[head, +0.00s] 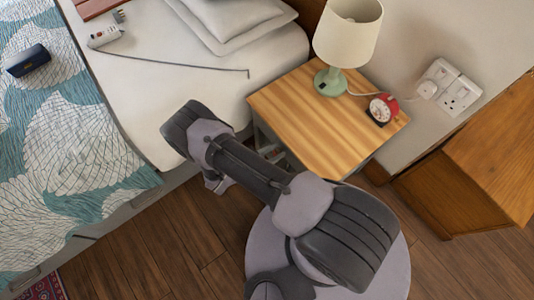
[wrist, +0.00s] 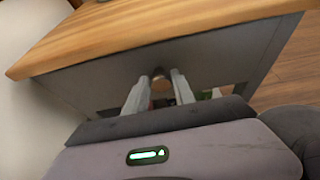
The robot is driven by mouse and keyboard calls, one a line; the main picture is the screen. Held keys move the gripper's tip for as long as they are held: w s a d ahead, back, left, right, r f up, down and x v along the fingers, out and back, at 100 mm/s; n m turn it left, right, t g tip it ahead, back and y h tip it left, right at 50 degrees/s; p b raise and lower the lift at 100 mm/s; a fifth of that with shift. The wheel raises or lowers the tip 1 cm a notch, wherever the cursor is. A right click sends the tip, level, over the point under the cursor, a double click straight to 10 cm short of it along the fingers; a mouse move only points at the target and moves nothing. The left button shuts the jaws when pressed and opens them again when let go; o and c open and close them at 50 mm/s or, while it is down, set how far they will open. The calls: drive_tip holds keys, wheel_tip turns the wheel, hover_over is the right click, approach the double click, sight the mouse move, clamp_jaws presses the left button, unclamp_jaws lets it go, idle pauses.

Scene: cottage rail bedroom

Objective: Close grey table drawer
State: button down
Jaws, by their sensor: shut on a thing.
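The grey bedside table has a striped wooden top (head: 322,112), and its grey drawer front (wrist: 215,58) shows under the top's edge in the wrist view. A small round knob (wrist: 158,74) is on the drawer front. My gripper (wrist: 159,84) has a finger on each side of the knob and is shut on it. In the head view my gripper (head: 217,184) is partly hidden under my wrist, low between bed and table. My arm hides most of the table's front there. I cannot tell how far the drawer stands out.
A lamp (head: 347,35) and a red alarm clock (head: 381,109) stand on the tabletop. The bed (head: 160,85) is close on the left. A wooden cabinet (head: 480,155) stands at the right. Some bare wooden floor (head: 150,250) shows in front of the bed.

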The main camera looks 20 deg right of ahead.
drive_tip(key=shift+w+d, duration=0.2)
drive_tip(key=shift+d, duration=0.3)
drive_tip(key=c, duration=1.1)
unclamp_jaws()
drive_tip(key=shift+d, duration=0.15)
drive_tip(key=p+v, duration=0.4)
drive_tip(key=v, duration=1.3)
drive_tip(key=shift+r, duration=0.2)
